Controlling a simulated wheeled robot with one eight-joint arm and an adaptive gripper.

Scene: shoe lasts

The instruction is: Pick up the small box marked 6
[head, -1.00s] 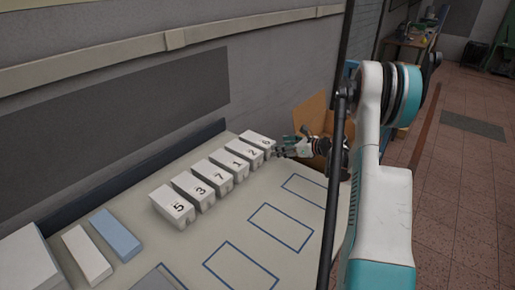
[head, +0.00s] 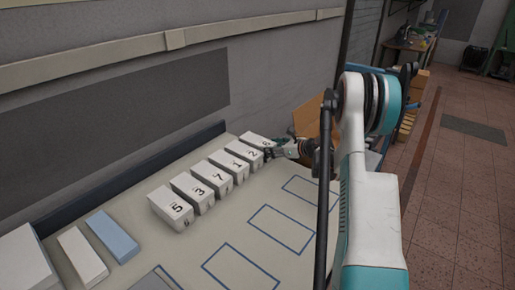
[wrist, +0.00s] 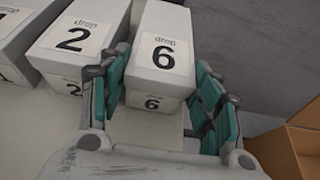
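The small white box marked 6 (wrist: 162,50) stands at the far end of a row of numbered boxes; in the head view the box (head: 257,140) is partly covered by my gripper (head: 282,149). In the wrist view my gripper (wrist: 161,72) has its teal-padded fingers on both sides of the box's near end. The left finger is in the gap between boxes 2 and 6. The right finger is on the box's open side, with a small gap showing. The fingers look open, not closed on the box.
The box marked 2 (wrist: 76,38) stands close on the left of box 6. Boxes 1, 7, 3 and 5 (head: 172,206) continue the row. Blue outlined rectangles (head: 283,231) on the table are empty. A cardboard box (wrist: 290,150) is at the right, and a grey wall behind.

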